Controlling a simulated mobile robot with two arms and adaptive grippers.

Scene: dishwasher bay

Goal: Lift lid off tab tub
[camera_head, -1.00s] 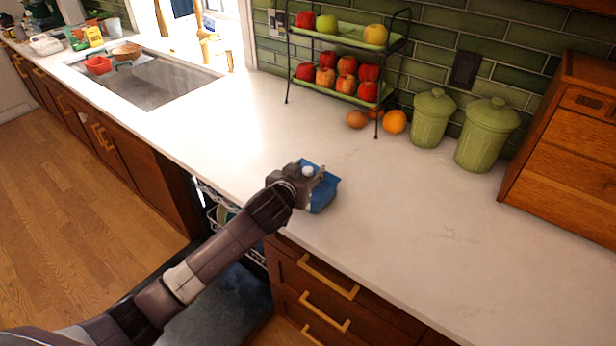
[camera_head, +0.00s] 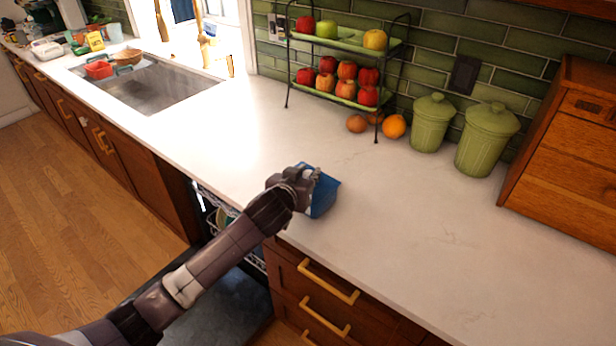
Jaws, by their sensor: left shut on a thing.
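The blue tab tub (camera_head: 325,198) stands on the white countertop near its front edge, above the open dishwasher. My left gripper (camera_head: 310,180) is at the tub's top left side and covers much of it. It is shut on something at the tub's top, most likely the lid. The lid itself and the fingertips are mostly hidden behind the gripper, so I cannot tell whether the lid is apart from the tub. My right gripper is not in view.
A two-tier fruit rack (camera_head: 345,95), loose fruit (camera_head: 394,126), green canisters (camera_head: 487,138) and a wooden cabinet (camera_head: 565,150) stand at the back. A sink (camera_head: 150,82) is at the upper left. The counter right of the tub is clear.

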